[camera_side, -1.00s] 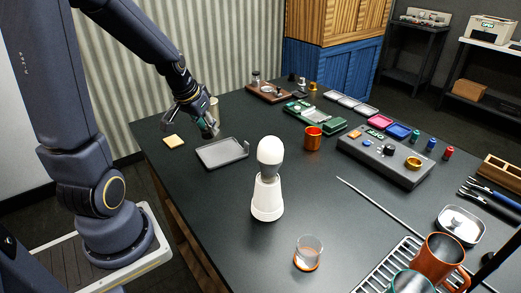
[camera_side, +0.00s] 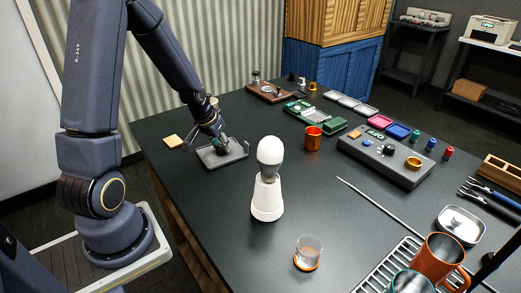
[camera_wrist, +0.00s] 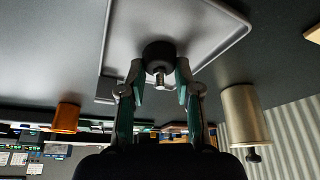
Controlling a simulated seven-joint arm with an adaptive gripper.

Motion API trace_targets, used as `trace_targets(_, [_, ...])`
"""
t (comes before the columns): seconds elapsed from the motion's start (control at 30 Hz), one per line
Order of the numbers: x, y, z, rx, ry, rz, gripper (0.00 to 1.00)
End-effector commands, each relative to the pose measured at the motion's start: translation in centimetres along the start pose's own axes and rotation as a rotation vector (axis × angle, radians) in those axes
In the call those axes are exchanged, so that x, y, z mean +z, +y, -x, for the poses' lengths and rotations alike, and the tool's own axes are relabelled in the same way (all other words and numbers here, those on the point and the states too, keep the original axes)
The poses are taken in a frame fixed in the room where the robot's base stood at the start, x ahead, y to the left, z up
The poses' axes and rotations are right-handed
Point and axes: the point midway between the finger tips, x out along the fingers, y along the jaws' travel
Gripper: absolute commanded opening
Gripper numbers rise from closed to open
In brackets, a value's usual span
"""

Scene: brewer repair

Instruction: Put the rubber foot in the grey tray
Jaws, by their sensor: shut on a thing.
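The rubber foot (camera_wrist: 159,56) is a dark round piece with a metal stud, held between the fingertips in the wrist view. My gripper (camera_wrist: 160,75) is shut on it. The grey tray (camera_wrist: 205,50) is a shallow rimmed tray behind the foot in the wrist view. In the side view the tray (camera_side: 211,160) lies on the black table at the left, with my gripper (camera_side: 221,147) over it. The foot is too small to make out there, and I cannot tell whether it touches the tray floor.
An orange cup (camera_side: 312,138) stands farther back. Table space in front of the tray is clear.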

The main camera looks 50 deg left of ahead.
Motion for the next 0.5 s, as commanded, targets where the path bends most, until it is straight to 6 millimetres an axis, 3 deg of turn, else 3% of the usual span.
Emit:
trace_targets(0.07, [0.15,0.01,-0.25,0.000,-0.002,0.000,0.00])
trace_targets(0.1, [0.13,0.01,-0.23,0.000,-0.001,0.000,0.36])
trace_targets(0.3, [0.12,0.01,-0.20,0.000,-0.001,0.000,0.56])
trace_targets(0.5, [0.12,0.00,-0.20,0.000,-0.001,0.000,0.58])
